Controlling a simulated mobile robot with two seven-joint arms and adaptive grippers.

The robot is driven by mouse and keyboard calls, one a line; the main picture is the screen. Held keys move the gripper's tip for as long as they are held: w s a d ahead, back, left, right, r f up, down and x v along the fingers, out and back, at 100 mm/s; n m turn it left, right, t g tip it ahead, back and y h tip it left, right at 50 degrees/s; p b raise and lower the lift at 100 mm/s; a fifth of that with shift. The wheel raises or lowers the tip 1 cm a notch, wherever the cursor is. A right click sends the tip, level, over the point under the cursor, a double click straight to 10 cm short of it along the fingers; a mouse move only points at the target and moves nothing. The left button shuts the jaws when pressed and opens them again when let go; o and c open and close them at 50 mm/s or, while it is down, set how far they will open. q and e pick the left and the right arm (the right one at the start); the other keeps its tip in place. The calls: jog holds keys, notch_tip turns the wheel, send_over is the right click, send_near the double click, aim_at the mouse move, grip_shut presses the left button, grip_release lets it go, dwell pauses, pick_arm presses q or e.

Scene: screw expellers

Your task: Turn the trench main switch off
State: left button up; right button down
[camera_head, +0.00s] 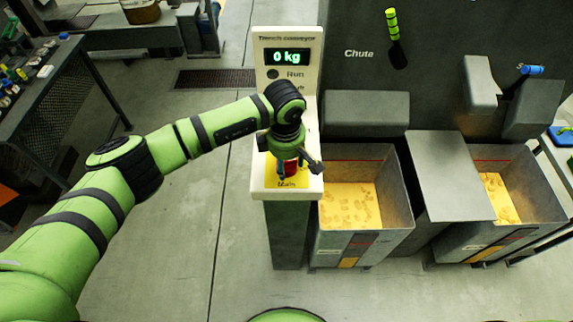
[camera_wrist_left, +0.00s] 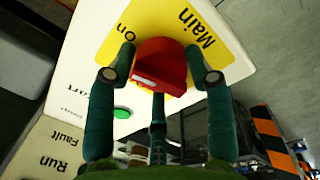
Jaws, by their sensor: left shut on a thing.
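The trench main switch is a red knob (camera_wrist_left: 160,62) with a white mark on its side. It sits on a yellow plate (camera_wrist_left: 218,38) lettered "Main" and "On". In the head view the red knob (camera_head: 291,168) is partly hidden by my left gripper (camera_head: 292,172), which reaches down over it from the left. In the left wrist view the fingers of my left gripper (camera_wrist_left: 160,70) stand on both sides of the knob and are shut on it. A third finger shows below the knob. My right gripper is not in view.
The pedestal panel (camera_head: 259,189) carries a display (camera_head: 287,57) reading "0 kg" and a "Run" lamp (camera_head: 273,74). A green button (camera_wrist_left: 122,113) is near the knob. Grey bins (camera_head: 396,195) with yellow material stand close at right. Open floor (camera_head: 180,230) lies at left.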

pick_arm(q)
jog(key=n+b, duration=0.3)
jog(key=b, duration=0.1)
jog(key=n+b, duration=0.4)
jog(key=f+n+b, duration=0.1)
jog(key=n+b, duration=0.3)
jog(key=shift+s+d+y, duration=0.1)
jog(key=shift+d+y, duration=0.2)
jog(key=shift+y, duration=0.1)
jog(key=shift+r+n+b, duration=0.15)
jog(key=shift+n+b, duration=0.95)
jog(key=shift+b, duration=0.05)
jog(key=shift+r+n+g+b, duration=0.15)
jog(key=shift+n+g+b, duration=0.15)
jog(key=shift+n+b, duration=0.6)
jog(key=shift+r+n, duration=0.15)
jog(key=shift+n, duration=0.15)
jog(key=o, duration=1)
jog(key=shift+w, duration=0.2)
jog(key=shift+c, duration=0.2)
jog(key=shift+o, duration=0.8)
jog(key=shift+w, duration=0.15)
